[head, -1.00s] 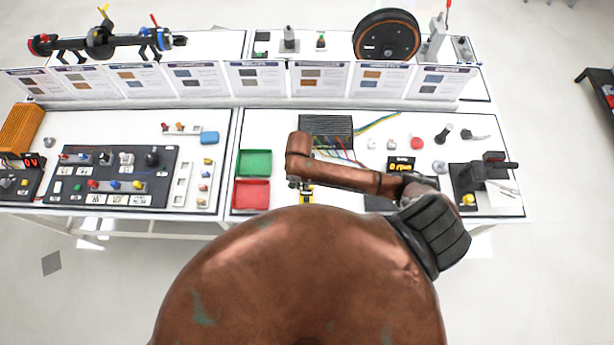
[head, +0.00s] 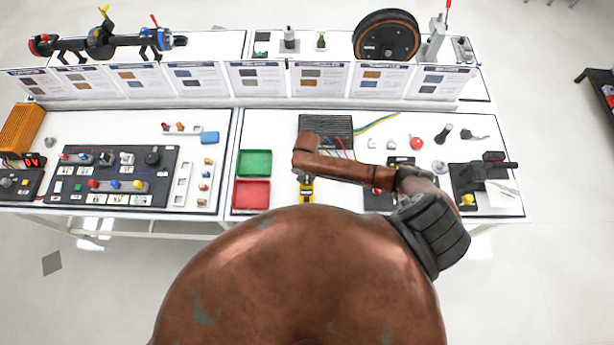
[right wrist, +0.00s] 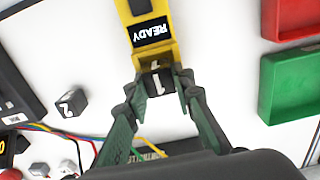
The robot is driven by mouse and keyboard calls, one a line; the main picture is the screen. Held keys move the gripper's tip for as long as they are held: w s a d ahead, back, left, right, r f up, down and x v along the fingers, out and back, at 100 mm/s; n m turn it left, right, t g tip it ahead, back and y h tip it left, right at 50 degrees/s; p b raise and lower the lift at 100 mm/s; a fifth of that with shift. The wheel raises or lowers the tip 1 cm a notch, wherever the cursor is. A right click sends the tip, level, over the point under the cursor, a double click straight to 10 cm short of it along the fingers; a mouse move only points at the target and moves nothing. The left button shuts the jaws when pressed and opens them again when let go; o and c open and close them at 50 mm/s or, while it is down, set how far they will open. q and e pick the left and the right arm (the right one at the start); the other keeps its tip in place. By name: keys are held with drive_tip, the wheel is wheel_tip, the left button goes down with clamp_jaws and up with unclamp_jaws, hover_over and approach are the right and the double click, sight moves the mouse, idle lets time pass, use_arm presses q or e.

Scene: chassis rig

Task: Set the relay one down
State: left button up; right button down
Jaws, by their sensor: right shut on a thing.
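Relay one, a small dark block marked 1 (right wrist: 158,83), is between the fingertips of my right gripper (right wrist: 160,88) in the right wrist view. The gripper is shut on it. The block is at the near end of a yellow unit with a READY label (right wrist: 150,38); I cannot tell whether it rests in the unit or hangs just above. In the head view my right gripper (head: 304,178) is over the yellow unit (head: 307,192), and the relay is too small to make out. My left gripper is not in view.
A dark block marked 2 (right wrist: 72,103) lies on the white table near colored wires (right wrist: 85,137). A red tray (head: 252,194) and a green tray (head: 254,163) are left of the yellow unit. A black clamp-like device (head: 484,172) stands at the right.

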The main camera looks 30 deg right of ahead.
drive_tip(key=c, duration=1.7)
unclamp_jaws()
drive_tip(key=shift+f, duration=0.1)
drive_tip(key=shift+o, duration=0.2)
wheel_tip(320, 180, up, 12)
